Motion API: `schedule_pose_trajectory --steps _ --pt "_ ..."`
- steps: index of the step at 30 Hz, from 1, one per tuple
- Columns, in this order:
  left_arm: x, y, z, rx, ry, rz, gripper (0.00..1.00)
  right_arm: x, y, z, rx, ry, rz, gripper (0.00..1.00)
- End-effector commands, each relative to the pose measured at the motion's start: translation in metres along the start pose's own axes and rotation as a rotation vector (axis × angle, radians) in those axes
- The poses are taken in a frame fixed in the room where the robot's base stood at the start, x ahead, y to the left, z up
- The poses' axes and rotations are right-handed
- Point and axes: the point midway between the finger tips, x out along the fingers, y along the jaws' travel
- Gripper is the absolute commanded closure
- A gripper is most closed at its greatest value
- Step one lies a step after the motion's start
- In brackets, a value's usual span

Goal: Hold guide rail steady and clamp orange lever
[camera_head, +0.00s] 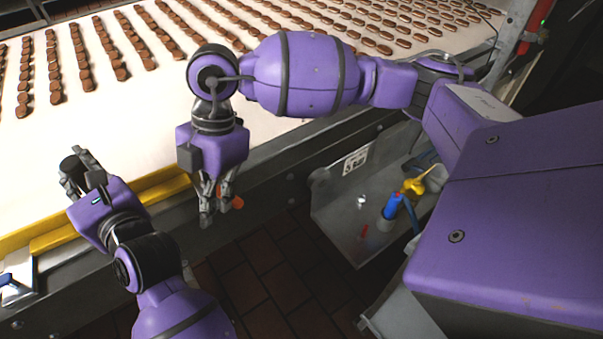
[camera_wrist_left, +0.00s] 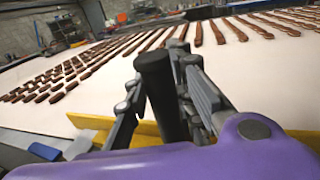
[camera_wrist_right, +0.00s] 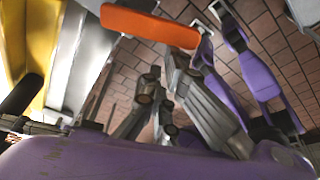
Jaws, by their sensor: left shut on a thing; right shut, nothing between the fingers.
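The yellow guide rail (camera_head: 165,188) runs along the near edge of the white conveyor; it also shows in the left wrist view (camera_wrist_left: 148,134) and right wrist view (camera_wrist_right: 38,40). My left gripper (camera_head: 77,165) is shut around an upright black post (camera_wrist_left: 155,88) at the rail. The orange lever (camera_wrist_right: 150,25) crosses the top of the right wrist view; in the head view only a small part of the lever (camera_head: 238,202) shows beside my right fingers. My right gripper (camera_head: 214,207) points down at the conveyor's front side. It is shut and empty, with the lever outside its fingers.
A metal tray (camera_head: 340,215) with a blue and yellow bottle (camera_head: 392,206) is to the right. Brick-tiled floor (camera_head: 265,265) lies below.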

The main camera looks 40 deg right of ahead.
Motion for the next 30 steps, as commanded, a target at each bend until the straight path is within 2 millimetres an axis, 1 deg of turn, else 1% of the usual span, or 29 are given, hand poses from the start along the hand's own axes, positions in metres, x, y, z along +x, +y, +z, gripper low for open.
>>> schedule_pose_trajectory --steps 8,18,30 --pt "0.000 0.000 0.001 -0.001 -0.002 0.001 1.00 -0.004 -0.003 0.008 -0.115 -0.005 -0.038 1.00" --pt "0.000 0.001 0.001 -0.001 -0.001 0.001 1.00 -0.011 -0.012 0.027 -0.391 -0.004 -0.135 1.00" --pt "0.000 0.001 0.001 0.000 -0.001 0.001 1.00 -0.019 -0.014 0.052 -0.404 -0.003 -0.141 1.00"
